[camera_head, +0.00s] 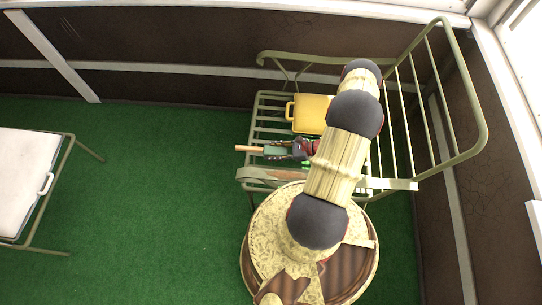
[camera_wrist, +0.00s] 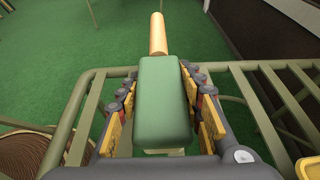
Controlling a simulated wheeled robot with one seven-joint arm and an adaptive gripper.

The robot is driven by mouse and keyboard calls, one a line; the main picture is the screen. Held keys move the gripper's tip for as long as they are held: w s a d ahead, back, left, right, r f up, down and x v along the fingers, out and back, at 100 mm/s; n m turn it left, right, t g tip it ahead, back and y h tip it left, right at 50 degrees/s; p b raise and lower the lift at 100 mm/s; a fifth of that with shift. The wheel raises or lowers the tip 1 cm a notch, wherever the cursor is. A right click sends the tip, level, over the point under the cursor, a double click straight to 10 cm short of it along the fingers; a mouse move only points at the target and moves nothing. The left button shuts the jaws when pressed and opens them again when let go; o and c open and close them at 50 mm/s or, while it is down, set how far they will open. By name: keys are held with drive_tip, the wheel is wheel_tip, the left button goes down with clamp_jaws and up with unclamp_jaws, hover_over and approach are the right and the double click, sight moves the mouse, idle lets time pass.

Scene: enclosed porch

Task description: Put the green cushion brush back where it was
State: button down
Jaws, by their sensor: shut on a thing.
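The green cushion brush (camera_wrist: 163,95) has a green block-shaped head and a light wooden handle. My gripper (camera_wrist: 164,108) is shut on the green head, with a finger on each side. In the wrist view the handle points away from me, past the bench edge. In the head view the brush (camera_head: 275,150) lies across the left part of the slatted metal bench (camera_head: 258,185), its handle sticking out to the left. My gripper (camera_head: 290,149) reaches it from the right. I cannot tell whether the brush touches the slats or hangs just above them.
A yellow case with a handle (camera_head: 312,113) is on the bench behind the brush. The bench has a tall barred backrest (camera_head: 440,90) at right and an arm rail at the back. A white-topped table (camera_head: 22,170) stands at left. Green floor (camera_head: 150,200) between is clear.

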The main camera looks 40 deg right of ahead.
wheel_tip(320, 180, down, 3)
drive_tip(key=shift+f+b, duration=0.1)
drive_tip(key=shift+b, duration=0.35)
drive_tip(key=c, duration=1.2)
unclamp_jaws()
